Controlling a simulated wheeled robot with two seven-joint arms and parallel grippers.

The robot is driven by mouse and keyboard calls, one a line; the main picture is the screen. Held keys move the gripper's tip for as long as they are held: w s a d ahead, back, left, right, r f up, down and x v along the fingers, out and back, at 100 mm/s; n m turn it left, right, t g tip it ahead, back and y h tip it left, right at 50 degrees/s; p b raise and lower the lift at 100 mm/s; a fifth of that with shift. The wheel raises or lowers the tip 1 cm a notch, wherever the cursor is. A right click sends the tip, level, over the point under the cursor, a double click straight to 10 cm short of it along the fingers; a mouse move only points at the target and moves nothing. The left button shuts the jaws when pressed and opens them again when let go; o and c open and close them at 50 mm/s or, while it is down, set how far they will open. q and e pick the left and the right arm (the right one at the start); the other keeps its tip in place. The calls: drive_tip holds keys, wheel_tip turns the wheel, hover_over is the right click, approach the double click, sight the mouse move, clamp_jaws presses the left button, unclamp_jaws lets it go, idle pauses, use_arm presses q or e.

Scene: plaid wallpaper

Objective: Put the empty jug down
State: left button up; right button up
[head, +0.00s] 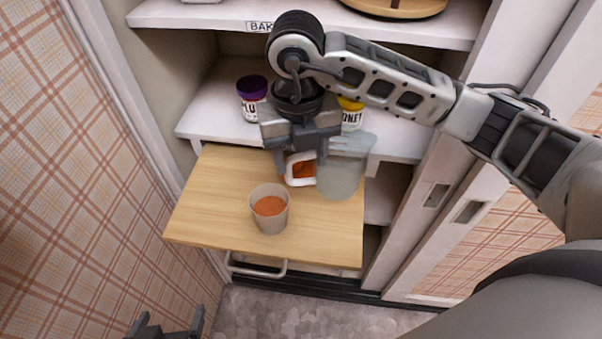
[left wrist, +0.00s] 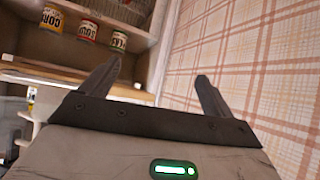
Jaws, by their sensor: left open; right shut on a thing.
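The jug (head: 343,175) is a translucent grey vessel in the head view, at the right side of the pull-out wooden board (head: 205,205). It looks roughly upright and empty; I cannot tell whether its base touches the board. My right gripper (head: 301,165) is shut on the jug, on its pale handle side at the left. Something orange shows by the handle, partly hidden. A cup (head: 269,219) with orange contents stands on the board, in front and to the left of the jug. My left gripper (head: 166,329) is low at the bottom left, open and empty, its fingers apart in the left wrist view (left wrist: 155,85).
A purple-lidded jar (head: 252,100) and a yellow-lidded jar (head: 351,116) stand on the shelf (head: 212,112) behind the board. Several cans, one of them (left wrist: 88,31), show in the left wrist view. The board's left part is clear. A plaid wall (head: 70,180) is close on the left.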

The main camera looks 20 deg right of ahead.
drive_tip(key=w+f+b, duration=0.1)
drive_tip(key=f, duration=0.1)
drive_tip(key=w+f+b, duration=0.1)
drive_tip(key=f+b, duration=0.1)
drive_tip(key=w+d+f+b, duration=0.1)
drive_tip(key=f, duration=0.1)
drive_tip(key=shift+d+f, duration=0.1)
drive_tip(key=shift+f, duration=0.25)
drive_tip(key=shift+f+b, duration=0.2)
drive_tip(key=shift+b, duration=0.1)
drive_tip(key=o, duration=0.8)
use_arm(q)
drive_tip(key=shift+w+d+f, duration=0.15)
drive_tip(key=shift+d+f, duration=0.05)
drive_tip(key=shift+f, duration=0.35)
drive_tip(key=shift+w+d+f, duration=0.1)
drive_tip(key=shift+d+f, duration=0.05)
drive_tip(key=shift+f, duration=0.4)
use_arm(e)
drive_tip(key=shift+r, duration=0.1)
